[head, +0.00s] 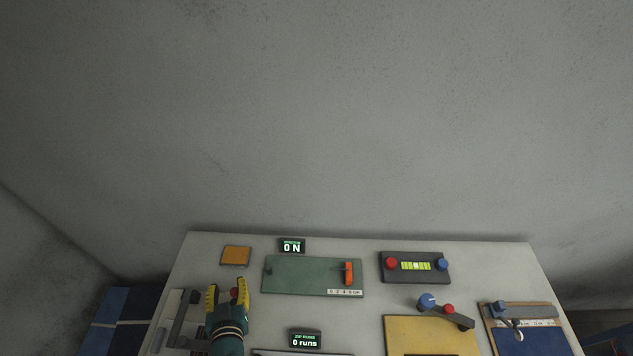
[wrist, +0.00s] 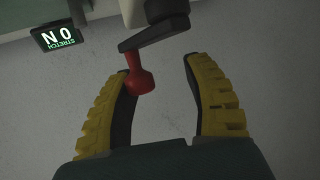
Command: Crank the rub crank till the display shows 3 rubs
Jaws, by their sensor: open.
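My gripper (head: 227,288) is open over the left part of the bench in the head view, its two yellow fingers spread. A red crank knob (head: 234,294) shows between the fingers there. In the wrist view the knob (wrist: 139,82) hangs from a dark crank arm (wrist: 155,32) and lies between the open fingers, close to the left one. I cannot tell whether it touches that finger. No label on this crank is readable, and no display showing rubs is visible.
The stretch display (head: 292,246) reads 0 N. The zip display (head: 305,340) reads 0 runs. A green board (head: 310,277) with an orange slider lies right of my gripper. Another crank arm (head: 460,319) stands over a yellow board (head: 425,338). An orange pad (head: 236,256) lies behind my gripper.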

